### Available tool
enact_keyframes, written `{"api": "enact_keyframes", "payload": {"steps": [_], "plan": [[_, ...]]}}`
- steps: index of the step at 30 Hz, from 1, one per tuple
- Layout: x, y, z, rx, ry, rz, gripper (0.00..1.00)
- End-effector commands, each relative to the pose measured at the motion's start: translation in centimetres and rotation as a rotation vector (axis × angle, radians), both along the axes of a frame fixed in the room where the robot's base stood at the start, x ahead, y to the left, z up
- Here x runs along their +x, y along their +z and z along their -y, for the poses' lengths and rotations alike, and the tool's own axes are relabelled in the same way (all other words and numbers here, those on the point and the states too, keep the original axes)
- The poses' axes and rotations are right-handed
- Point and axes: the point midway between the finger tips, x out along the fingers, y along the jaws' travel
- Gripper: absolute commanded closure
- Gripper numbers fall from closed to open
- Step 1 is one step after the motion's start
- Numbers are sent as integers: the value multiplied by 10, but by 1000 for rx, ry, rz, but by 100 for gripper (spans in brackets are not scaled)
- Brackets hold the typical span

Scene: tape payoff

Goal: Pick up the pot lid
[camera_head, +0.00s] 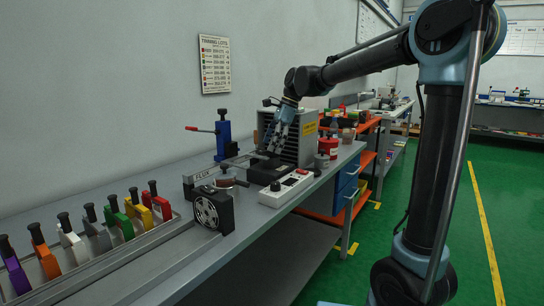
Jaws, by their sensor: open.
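A small round pot (229,192) stands near the front edge of the grey bench, beside a sign reading FLUX (203,173). A reddish-brown disc with a small upright knob on top, which looks like the pot lid (225,182), sits on it; it is small and partly hidden by the black reel unit in front. My gripper (274,146) points down above the bench, to the right of and beyond the pot, in front of a grey ribbed box. Its jaws are open, and I see nothing held between them. It is apart from the lid.
A black reel unit (212,212) stands just in front of the pot. A white control box (286,188) and a dark block (268,172) are to the right. A blue press (223,135) stands behind. Coloured handled pieces (113,218) fill a rack at left.

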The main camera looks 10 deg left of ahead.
Motion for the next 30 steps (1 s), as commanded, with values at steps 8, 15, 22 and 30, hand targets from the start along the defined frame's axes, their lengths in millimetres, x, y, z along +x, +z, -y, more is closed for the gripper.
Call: {"api": "enact_keyframes", "payload": {"steps": [8, 15, 22, 30], "plan": [[-3, -13, -5, 0, 0, 0, 15], [-2, -13, -5, 0, 0, 0, 40], [-2, -13, -5, 0, 0, 0, 62], [-2, -8, -5, 0, 0, 0, 62]]}}
